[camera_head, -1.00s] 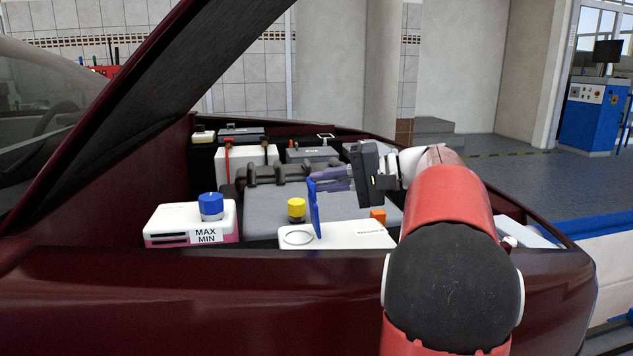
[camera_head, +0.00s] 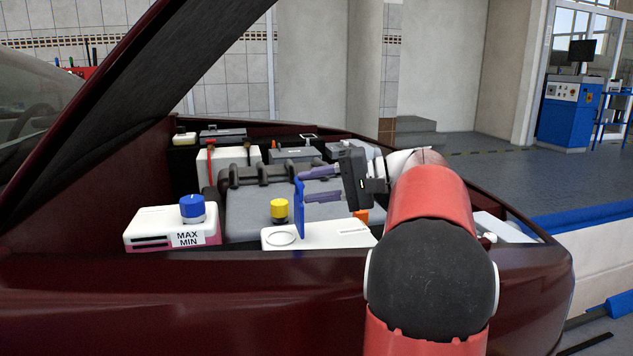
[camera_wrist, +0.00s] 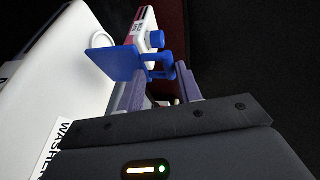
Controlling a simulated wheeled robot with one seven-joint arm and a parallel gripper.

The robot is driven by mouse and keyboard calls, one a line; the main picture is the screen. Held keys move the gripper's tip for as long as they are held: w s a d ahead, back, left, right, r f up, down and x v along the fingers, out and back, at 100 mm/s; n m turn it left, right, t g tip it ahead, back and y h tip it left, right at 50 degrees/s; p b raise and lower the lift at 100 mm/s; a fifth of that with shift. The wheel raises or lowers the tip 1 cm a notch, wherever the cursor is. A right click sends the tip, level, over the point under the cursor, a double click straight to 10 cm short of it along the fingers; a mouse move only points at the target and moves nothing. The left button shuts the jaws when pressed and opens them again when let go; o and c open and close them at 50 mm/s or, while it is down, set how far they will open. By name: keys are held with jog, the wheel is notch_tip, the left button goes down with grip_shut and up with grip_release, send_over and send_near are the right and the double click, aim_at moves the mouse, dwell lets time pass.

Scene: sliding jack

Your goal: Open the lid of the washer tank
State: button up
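The washer tank (camera_head: 335,237) is a white box at the front of the engine bay. Its blue lid (camera_head: 299,212) stands upright beside the round filler opening (camera_head: 282,238), which is uncovered. My gripper (camera_head: 306,186) is just right of the lid, its two purple-grey fingers spread apart and pointing left at it. In the wrist view the lid (camera_wrist: 112,62) stands by the fingertips (camera_wrist: 158,65), with its blue hinge part near them. I cannot tell whether a finger touches the lid. The tank's label (camera_wrist: 58,150) is partly hidden by the gripper body.
A white-and-pink tank (camera_head: 160,225) with a blue cap (camera_head: 192,207) stands left. A yellow cap (camera_head: 279,209) is behind the washer tank. The raised hood (camera_head: 130,100) slopes over the left side. The dark red front body edge (camera_head: 180,290) runs below.

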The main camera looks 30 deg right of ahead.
jog(key=shift+r, duration=0.15)
jog(key=v, duration=0.7)
jog(key=shift+s+d, duration=0.3)
dwell(0.4)
